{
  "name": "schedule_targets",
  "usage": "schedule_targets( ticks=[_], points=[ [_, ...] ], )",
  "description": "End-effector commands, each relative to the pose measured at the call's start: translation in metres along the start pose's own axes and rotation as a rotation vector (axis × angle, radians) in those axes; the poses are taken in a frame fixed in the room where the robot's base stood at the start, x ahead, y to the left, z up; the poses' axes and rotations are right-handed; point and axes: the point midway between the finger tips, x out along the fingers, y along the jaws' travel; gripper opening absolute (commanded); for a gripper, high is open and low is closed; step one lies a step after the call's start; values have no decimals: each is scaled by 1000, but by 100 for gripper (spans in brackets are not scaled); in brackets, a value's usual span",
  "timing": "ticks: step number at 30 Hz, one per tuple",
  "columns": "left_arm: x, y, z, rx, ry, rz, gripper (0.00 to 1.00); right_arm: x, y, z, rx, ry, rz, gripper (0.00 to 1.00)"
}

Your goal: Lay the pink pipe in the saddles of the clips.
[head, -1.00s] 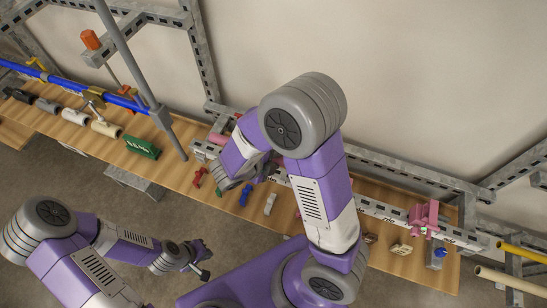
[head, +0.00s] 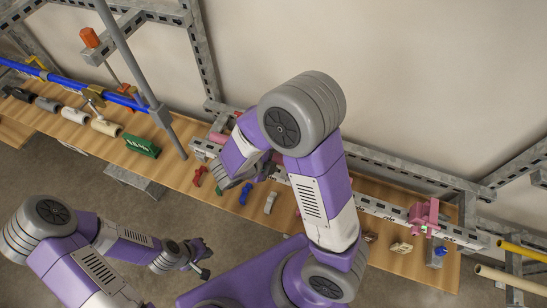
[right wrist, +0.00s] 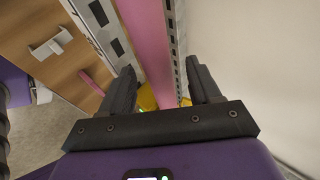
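The pink pipe (right wrist: 150,40) runs lengthwise along a slotted metal rail in the right wrist view, between my right gripper's two dark fingers (right wrist: 160,85). Gaps show beside the pipe, so the fingers look open around it. In the head view a short pink piece (head: 218,138) shows beyond my right gripper, which my arm largely hides. A pink clip-like fixture (head: 424,214) stands on the rail at the right. I cannot see whether the pipe touches any saddle. My left gripper (head: 204,262) is low over the floor, apparently open and empty.
The wooden bench (head: 180,178) carries small coloured parts, including a green block (head: 142,147) and a blue piece (head: 246,193).

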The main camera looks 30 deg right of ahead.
Motion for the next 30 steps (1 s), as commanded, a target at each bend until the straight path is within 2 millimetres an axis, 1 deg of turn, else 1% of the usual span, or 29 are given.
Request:
schedule_targets(
  ticks=[7,9,11,18,21,25,30],
  points=[
    [0,0,0,0,0,0,0,0,1,0,0,0,2,63],
    [-1,0,0,0,0,0,0,-3,0,0,0,-1,2,63],
    [-2,1,0,0,0,0,0,-9,0,1,-1,-3,0,63],
    [-10,4,0,0,0,0,0,-49,-1,1,1,-5,0,63],
    [-12,4,0,0,0,0,0,-63,-1,1,0,-4,0,63],
    [-13,5,1,0,0,0,0,-74,0,0,0,-2,0,63],
    [-13,5,1,0,0,0,0,-76,0,0,0,0,1,63]
  ],
)
